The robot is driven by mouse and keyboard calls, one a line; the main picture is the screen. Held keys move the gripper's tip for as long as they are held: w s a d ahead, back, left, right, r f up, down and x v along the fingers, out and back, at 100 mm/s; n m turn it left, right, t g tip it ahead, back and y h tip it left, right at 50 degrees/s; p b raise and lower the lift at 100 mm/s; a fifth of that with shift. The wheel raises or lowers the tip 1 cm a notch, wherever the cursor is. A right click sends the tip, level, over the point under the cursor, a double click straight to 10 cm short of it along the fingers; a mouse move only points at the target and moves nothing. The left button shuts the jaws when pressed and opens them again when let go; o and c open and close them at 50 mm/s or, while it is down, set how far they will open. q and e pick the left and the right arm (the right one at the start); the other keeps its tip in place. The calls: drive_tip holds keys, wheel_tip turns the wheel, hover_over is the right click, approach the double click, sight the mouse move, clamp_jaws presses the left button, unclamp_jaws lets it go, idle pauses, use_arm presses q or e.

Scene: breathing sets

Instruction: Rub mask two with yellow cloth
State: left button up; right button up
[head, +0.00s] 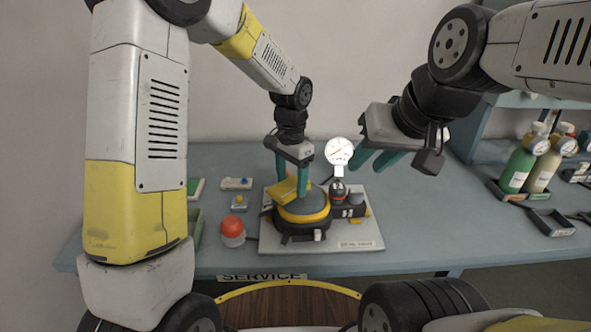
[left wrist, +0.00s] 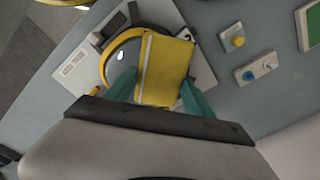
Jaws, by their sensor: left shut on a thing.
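The yellow cloth (head: 285,191) is between the teal fingers of my left gripper (head: 290,180), which is shut on it. In the left wrist view the cloth (left wrist: 166,70) lies between the fingertips and covers part of a round dark mask with a yellow rim (left wrist: 110,56). In the head view this mask (head: 303,211) sits on a pale board; I cannot tell whether it is mask two. The cloth is at its upper left edge, and contact is unclear. My right gripper (head: 372,158) hangs in the air right of the gauge, its teal fingers apart and empty.
The pale board (head: 360,238) also bears a white round gauge (head: 339,151) and a dark block. A red-capped jar (head: 232,231) stands to the left, near small button boxes (head: 237,184). Green and cream bottles (head: 518,168) stand at the right. The table (head: 430,215) between is clear.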

sight(292, 184)
use_arm(q)
drive_tip(key=shift+r, duration=3)
drive_tip(key=shift+r, duration=0.1)
wheel_tip(292, 184, up, 3)
drive_tip(key=shift+f, duration=0.1)
